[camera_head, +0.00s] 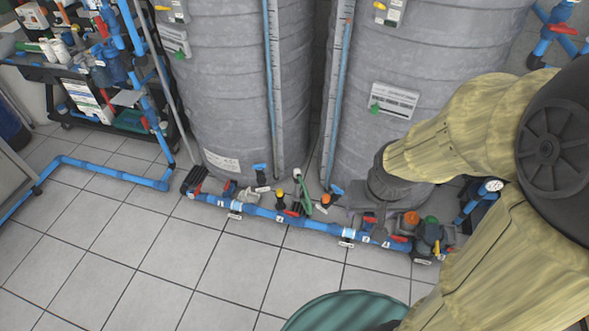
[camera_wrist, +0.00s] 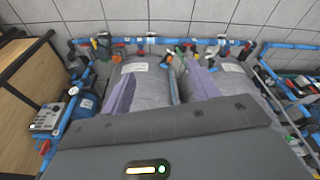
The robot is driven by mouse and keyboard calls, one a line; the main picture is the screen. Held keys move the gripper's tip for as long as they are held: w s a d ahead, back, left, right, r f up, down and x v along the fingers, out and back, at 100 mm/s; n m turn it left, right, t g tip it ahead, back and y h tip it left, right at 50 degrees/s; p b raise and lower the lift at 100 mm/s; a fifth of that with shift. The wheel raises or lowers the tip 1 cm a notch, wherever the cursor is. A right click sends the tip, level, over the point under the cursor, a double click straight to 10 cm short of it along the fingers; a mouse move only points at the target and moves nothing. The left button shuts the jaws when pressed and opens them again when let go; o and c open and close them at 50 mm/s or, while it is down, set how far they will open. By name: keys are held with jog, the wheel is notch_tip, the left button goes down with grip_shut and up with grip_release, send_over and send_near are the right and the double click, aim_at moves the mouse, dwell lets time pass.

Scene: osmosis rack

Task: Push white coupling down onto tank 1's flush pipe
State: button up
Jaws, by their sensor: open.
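Two large grey tanks stand side by side, a left one (camera_head: 225,90) and a right one (camera_head: 410,70); I cannot read which is tank 1. A small white piece (camera_head: 297,173) on a green hose or pipe sits low between them, and may be the white coupling. The flush pipe cannot be told apart for sure among the small fittings there. My gripper (camera_wrist: 163,70) shows in the wrist view with two purple fingers apart and nothing between them. In the head view my arm reaches in from the right, its dark end in front of the right tank's base.
A blue pipe (camera_head: 265,212) with valves and tags runs along the floor before the tanks. A cluttered rack (camera_head: 95,70) stands at the left. A teal round object (camera_head: 335,312) is at the bottom edge. The tiled floor (camera_head: 150,270) at front left is clear.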

jog(key=w+p+v, duration=0.2)
jog(key=p+v, duration=0.6)
jog(key=v, duration=0.2)
jog(key=shift+r, duration=0.4)
jog(key=shift+w+f, duration=0.1)
